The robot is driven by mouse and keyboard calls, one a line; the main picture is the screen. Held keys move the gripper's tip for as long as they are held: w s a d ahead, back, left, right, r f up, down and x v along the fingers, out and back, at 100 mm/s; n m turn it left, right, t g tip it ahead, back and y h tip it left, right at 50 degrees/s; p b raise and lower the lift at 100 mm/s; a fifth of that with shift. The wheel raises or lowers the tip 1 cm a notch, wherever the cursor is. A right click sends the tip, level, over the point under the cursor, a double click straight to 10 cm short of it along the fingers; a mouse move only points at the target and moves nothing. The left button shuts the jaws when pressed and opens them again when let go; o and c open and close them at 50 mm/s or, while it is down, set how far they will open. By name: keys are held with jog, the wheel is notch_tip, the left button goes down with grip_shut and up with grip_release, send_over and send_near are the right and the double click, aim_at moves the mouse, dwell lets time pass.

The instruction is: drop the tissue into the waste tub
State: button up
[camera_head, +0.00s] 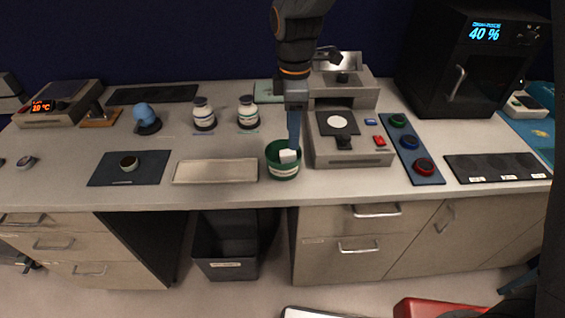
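A green tub (270,158) with a white label stands on the bench, right of the middle; its label is too small to read. A small white piece, which looks like the tissue (288,155), shows at the tub's mouth. My gripper (293,148) points down from above, with its blue fingers at the tub's opening and their tips right at the tissue. The fingers appear edge-on as one narrow shape, so I cannot see a gap between them. I cannot tell whether they hold the tissue or it rests in the tub.
A pale tray (215,171) lies left of the tub, and a microscope-like device (350,152) stands close on its right. A dark labelled bin (227,266) sits under the bench.

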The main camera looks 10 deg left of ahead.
notch_tip(320, 180, up, 8)
jog(key=b, duration=0.2)
dwell(0.6)
jog(key=shift+f, duration=0.1)
jog(key=s+d+f+m+b, duration=0.1)
jog(key=s+d+f+m, duration=0.2)
jog(key=d+m, duration=0.4)
jog(key=s+d+f+m+t+b, duration=0.1)
jog(key=s+d+f+m, duration=0.2)
jog(key=d+f+m, duration=0.3)
jog(key=s+d+f+m+b, duration=0.2)
jog(key=d+f+m, duration=0.3)
jog(key=d, duration=0.9)
jog(key=s+m, duration=0.1)
jog(key=m, duration=0.1)
jog(key=shift+s+d+f+m, duration=0.15)
jog(key=shift+s+d+m, duration=0.05)
jog(key=shift+d+m, duration=0.1)
